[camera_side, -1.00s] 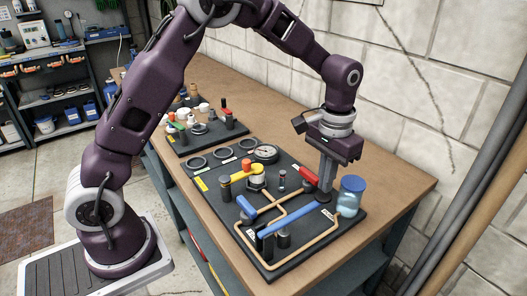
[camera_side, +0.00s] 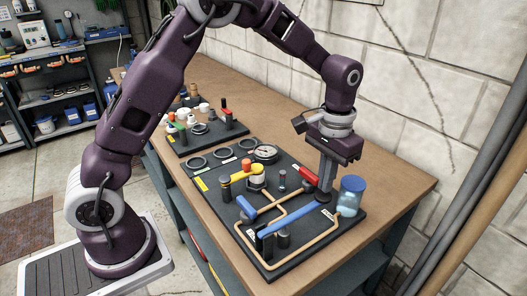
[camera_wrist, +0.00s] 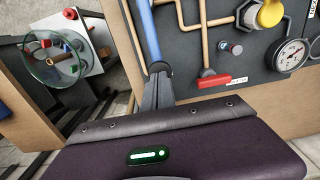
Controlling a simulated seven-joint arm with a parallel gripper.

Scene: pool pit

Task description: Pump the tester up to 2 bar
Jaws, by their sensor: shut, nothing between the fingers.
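The tester is a dark board (camera_side: 215,205) with copper pipes on the bench. A long blue lever (camera_side: 290,217) runs from a dark post toward the board's right side. It also shows in the wrist view (camera_wrist: 149,35). My gripper (camera_side: 323,198) is shut and empty, pointing down at the lever's free end; in the wrist view its fingers (camera_wrist: 157,90) meet that end. Whether they press on it I cannot tell. A round white gauge (camera_side: 265,153) sits at the board's back edge and shows in the wrist view (camera_wrist: 291,53); its reading is too small to tell.
A blue-lidded jar (camera_side: 351,195) stands just right of my gripper. A red handle (camera_side: 305,176), a yellow handle (camera_side: 245,173) and a short blue handle (camera_side: 246,207) are on the board. A second board (camera_side: 185,143) with small parts lies behind. Bare bench (camera_side: 390,190) lies to the right.

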